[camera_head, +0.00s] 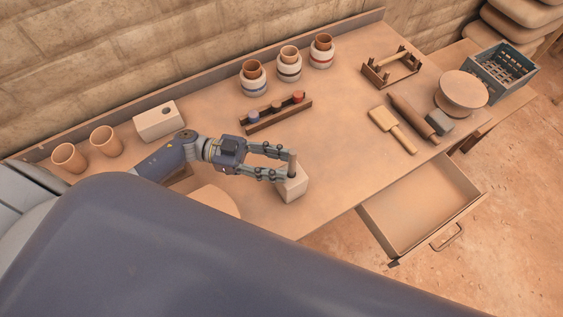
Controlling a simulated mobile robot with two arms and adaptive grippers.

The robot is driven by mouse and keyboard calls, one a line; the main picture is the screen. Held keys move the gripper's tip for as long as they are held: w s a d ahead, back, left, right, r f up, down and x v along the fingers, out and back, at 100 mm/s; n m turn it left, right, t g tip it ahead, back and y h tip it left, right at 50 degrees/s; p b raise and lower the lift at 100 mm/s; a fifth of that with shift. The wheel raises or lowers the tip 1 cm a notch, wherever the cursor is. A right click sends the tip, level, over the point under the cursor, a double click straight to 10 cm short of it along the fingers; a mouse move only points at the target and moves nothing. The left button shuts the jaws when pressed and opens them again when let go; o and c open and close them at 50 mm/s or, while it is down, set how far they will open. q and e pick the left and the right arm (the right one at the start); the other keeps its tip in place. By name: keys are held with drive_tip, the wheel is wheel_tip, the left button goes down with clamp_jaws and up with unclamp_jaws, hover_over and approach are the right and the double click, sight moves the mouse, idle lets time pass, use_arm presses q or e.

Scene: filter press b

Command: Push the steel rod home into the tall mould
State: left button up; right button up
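A small pale block, which I take to be the tall mould (292,189), stands on the bench right of the middle of the head view. The rod (293,162), dark and brownish here, stands roughly upright out of its top. How deep it sits cannot be seen. My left gripper (288,166) comes in from the left, just above the block. Its two fingers are spread with a clear gap between them, and their tips reach to either side of the rod. Whether a tip touches the rod cannot be told. My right gripper is not in view.
A pale block with a hole (160,121) lies at the back left near two clay cups (106,141). A narrow rack (276,115) with coloured pieces lies behind my gripper. Several banded jars (289,66) stand behind it. An open drawer (420,208) juts out at the front right.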

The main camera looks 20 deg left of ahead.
use_arm(q)
drive_tip(key=s+a, duration=0.1)
drive_tip(key=a, duration=1)
drive_tip(key=shift+s, duration=0.3)
drive_tip(key=shift+d, duration=0.1)
